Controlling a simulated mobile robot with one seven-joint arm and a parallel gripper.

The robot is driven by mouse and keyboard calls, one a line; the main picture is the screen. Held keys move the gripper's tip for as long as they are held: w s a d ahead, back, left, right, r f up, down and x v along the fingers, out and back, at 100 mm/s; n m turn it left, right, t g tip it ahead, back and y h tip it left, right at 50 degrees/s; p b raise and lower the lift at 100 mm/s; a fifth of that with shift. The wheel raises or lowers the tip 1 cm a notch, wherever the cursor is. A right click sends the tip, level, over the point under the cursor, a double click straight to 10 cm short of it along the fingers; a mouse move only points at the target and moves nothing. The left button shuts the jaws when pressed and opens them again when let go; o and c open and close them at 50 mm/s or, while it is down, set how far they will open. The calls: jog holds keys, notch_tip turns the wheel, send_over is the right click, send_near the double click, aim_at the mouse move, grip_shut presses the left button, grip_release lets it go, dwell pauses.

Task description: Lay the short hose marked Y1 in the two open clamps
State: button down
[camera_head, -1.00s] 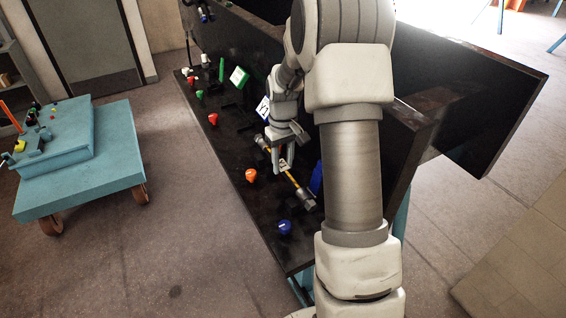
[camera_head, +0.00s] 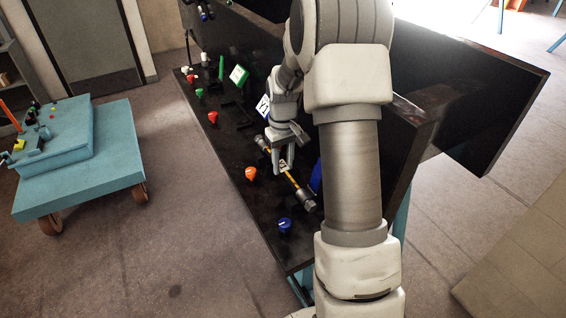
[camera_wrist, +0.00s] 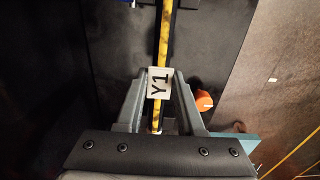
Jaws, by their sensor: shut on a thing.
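Whether the hose touches the bench or a clamp is unclear. The two open clamps cannot be made out for sure; small dark shapes on the dark top blend in.
Orange (camera_head: 251,173), blue (camera_head: 285,226) and red (camera_head: 213,118) knobs line the bench's (camera_head: 262,210) near left edge. A green sign (camera_head: 239,76) and a blue-and-white sign (camera_head: 263,107) stand farther back. A teal cart (camera_head: 90,185) stands left, across open floor. My arm hides the bench's right part.

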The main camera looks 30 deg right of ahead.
aim_at(283, 167)
jog(key=shift+f+b, duration=0.75)
jog(key=shift+f, duration=0.35)
jog(key=shift+c, duration=2.2)
grip_release()
notch_tip(283, 167, up, 18)
jog(key=shift+f, duration=0.25)
